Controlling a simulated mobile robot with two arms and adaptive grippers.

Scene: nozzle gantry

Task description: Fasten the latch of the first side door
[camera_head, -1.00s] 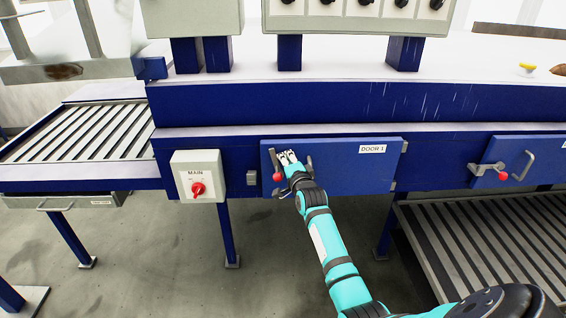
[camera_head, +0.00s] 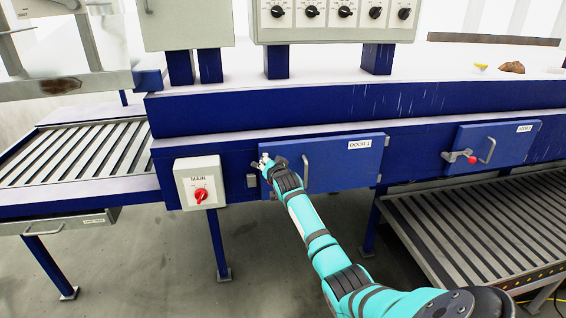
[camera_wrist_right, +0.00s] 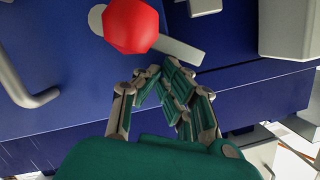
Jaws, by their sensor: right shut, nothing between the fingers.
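The first side door (camera_head: 345,172) is a blue panel marked DOOR 1 in the head view, lying about flush with the blue frame. Its grey handle (camera_head: 305,172) stands near the panel's left edge. My right gripper (camera_head: 264,161) is at that left edge and hides the latch there. In the right wrist view the latch shows a red knob (camera_wrist_right: 131,25) on a grey lever (camera_wrist_right: 180,47). A grey catch (camera_wrist_right: 204,6) is beside the lever. My right gripper (camera_wrist_right: 160,73) is shut and empty, close beside the lever; contact is unclear. My left gripper is out of view.
The MAIN switch box (camera_head: 199,182) with a red knob stands out just left of the door. A second door (camera_head: 497,147) with its own red-knobbed latch is at the right. Roller conveyors (camera_head: 75,155) lie at the left and lower right.

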